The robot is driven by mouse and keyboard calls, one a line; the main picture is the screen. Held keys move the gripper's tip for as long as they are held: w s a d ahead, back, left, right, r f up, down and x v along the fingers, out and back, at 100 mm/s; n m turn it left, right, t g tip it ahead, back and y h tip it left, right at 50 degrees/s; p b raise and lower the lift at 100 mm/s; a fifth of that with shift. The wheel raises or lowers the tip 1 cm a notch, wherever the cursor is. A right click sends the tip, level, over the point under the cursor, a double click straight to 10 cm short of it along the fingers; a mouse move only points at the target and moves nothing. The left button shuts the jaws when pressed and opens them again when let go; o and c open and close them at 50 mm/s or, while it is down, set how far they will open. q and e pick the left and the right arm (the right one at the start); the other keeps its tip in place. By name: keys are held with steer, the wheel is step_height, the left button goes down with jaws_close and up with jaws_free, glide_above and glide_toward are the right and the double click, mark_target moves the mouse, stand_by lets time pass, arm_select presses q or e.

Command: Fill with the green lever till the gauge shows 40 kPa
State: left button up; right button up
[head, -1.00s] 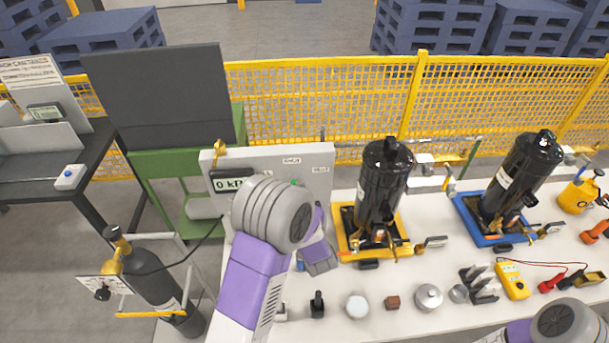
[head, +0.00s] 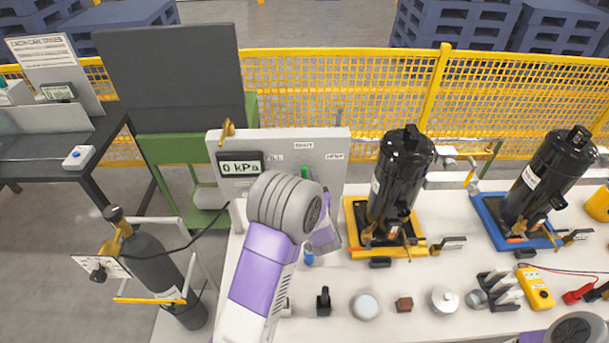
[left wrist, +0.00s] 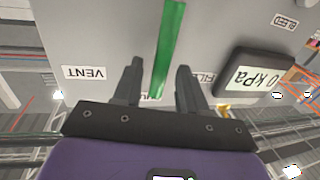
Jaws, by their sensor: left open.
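The grey panel (head: 335,155) stands at the left end of the white bench, with FILL, SHUT and VENT labels. Its gauge (head: 241,166) reads 0 kPa; the gauge also shows in the left wrist view (left wrist: 252,80). The green lever (head: 305,171) points at the SHUT label in the head view. In the left wrist view the green lever (left wrist: 170,45) lies in line with the gap between my open left fingers (left wrist: 157,85), with nothing gripped. In the head view my left gripper (head: 325,235) is in front of the panel, partly hidden by my arm. My right gripper is out of frame.
A black vessel on a yellow tray (head: 432,249) stands right of the panel, with another on a blue tray (head: 483,225). A gas cylinder (head: 160,268) stands at left. Small parts and a yellow meter (head: 535,288) lie along the front of the bench.

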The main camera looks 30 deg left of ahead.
arm_select(q)
steer(key=shift+x, duration=1.1)
jaws_close()
